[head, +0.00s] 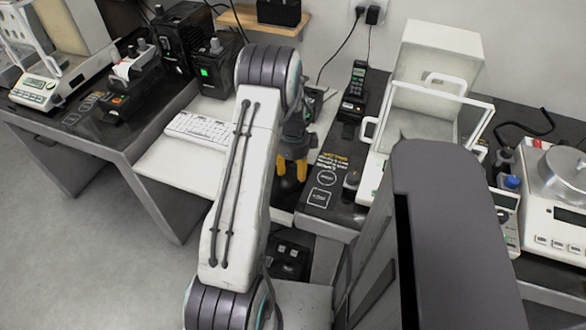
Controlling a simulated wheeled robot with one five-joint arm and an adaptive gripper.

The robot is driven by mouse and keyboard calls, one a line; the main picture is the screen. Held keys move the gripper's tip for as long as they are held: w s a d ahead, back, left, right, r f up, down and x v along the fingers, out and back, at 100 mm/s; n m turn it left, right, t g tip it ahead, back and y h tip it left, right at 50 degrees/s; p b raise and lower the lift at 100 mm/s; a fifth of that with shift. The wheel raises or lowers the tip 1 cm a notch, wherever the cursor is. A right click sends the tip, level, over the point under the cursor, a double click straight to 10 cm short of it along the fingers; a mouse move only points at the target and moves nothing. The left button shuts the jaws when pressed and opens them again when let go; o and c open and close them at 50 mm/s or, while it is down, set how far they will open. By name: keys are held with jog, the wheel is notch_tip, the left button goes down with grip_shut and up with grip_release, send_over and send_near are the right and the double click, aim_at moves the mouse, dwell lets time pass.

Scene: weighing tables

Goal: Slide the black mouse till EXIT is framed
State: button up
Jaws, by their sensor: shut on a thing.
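My gripper (291,172) points down at the right end of the white desk, with its yellow fingertips low. It is shut on the black mouse, of which only a dark patch (287,186) shows by the fingertips. My arm and the gripper cover most of that spot, so the mouse's outline is unclear. No screen face, EXIT text or frame around it can be seen in the head view.
A white keyboard (198,130) lies left of my arm on the white desk (170,164). A dark weighing table (335,183) with a white balance enclosure (437,60) stands close on the right. A handset (355,82) stands behind. Another balance (565,190) is far right.

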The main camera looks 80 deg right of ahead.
aim_at(294, 170)
jog(key=shift+a+f, duration=0.2)
jog(key=shift+f, duration=0.1)
jog(key=o, duration=0.9)
jog(key=shift+c, duration=0.2)
jog(key=o, duration=0.3)
jog(key=shift+d+r, duration=0.1)
jog(key=shift+d, duration=0.05)
jog(key=shift+o, duration=0.2)
jog(key=shift+d+r, duration=0.1)
jog(key=shift+r, duration=0.45)
notch_tip(294, 170, up, 11)
jog(key=shift+n, duration=0.3)
